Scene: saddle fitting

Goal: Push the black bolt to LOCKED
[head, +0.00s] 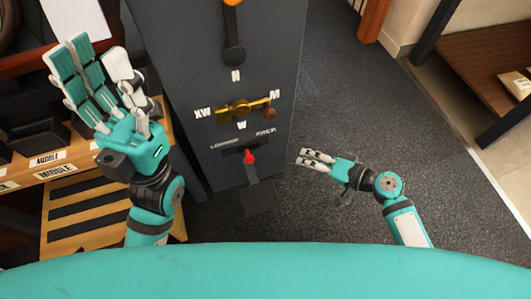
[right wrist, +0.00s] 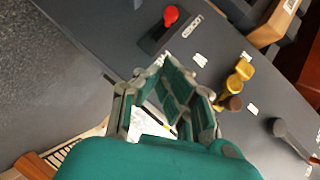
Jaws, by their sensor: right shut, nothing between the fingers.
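The bolt shows as a red knob (head: 249,157) on a dark slotted plate, low on the front of a dark grey panel (head: 200,100). It also shows in the right wrist view (right wrist: 171,15). My left gripper (head: 90,70) is open and empty, raised left of the panel.
Above the slot is a brass selector (head: 240,107) with letter labels around it, and a black lever (head: 233,45) higher up. A wooden shelf (head: 60,170) with labelled dark blocks stands left. Carpeted floor (head: 350,110) is clear to the right. A wooden table (head: 490,60) stands far right.

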